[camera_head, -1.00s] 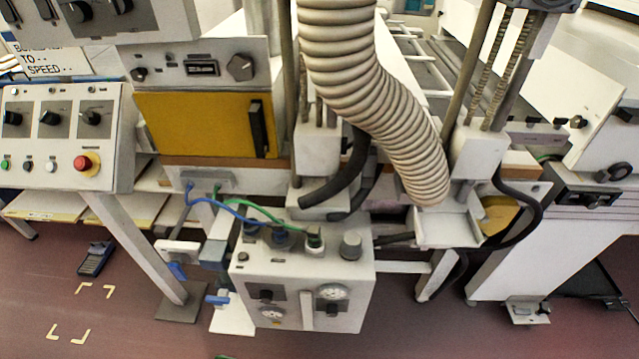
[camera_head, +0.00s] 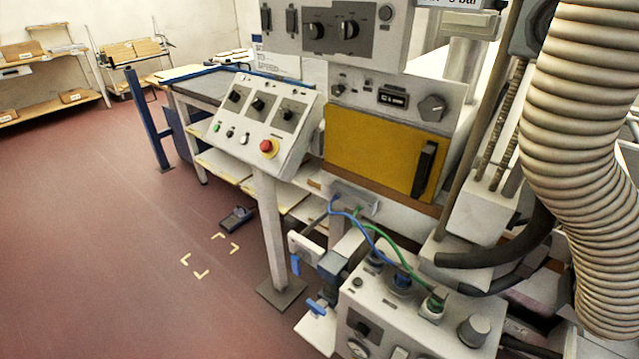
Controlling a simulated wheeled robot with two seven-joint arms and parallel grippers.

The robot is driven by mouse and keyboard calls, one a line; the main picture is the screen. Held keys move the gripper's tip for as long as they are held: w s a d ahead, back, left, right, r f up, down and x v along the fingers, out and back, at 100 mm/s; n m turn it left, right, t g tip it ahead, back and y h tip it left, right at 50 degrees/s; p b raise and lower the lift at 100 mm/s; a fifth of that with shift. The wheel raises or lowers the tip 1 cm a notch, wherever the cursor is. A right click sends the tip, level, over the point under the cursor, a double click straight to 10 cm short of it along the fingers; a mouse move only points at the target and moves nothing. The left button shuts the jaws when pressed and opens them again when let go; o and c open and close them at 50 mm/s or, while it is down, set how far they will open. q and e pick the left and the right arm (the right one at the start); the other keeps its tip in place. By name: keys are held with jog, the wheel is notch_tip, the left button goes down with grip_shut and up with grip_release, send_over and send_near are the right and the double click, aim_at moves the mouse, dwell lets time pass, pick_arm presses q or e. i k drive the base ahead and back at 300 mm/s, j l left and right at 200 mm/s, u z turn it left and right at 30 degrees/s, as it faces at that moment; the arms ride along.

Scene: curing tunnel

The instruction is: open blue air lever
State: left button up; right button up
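Two small blue levers show low in the head view. One blue lever (camera_head: 296,265) hangs downward below a white block (camera_head: 303,245). The other blue lever (camera_head: 316,307) sticks out to the left, low beside the pale pneumatic box (camera_head: 375,300). I cannot tell which of them is the air lever. A blue hose and a green hose run from a fitting plate (camera_head: 352,200) down to the top of the box. Neither of my grippers is in view.
A slanted control panel (camera_head: 232,148) with a red emergency button (camera_head: 268,147) stands on a post (camera_head: 271,230) left of the levers. A yellow door (camera_head: 372,152) is above them. A ribbed duct (camera_head: 585,150) fills the right. The red floor (camera_head: 110,240) at left is mostly clear.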

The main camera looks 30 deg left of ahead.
aim_at(297, 260)
jog(key=u, duration=1.15)
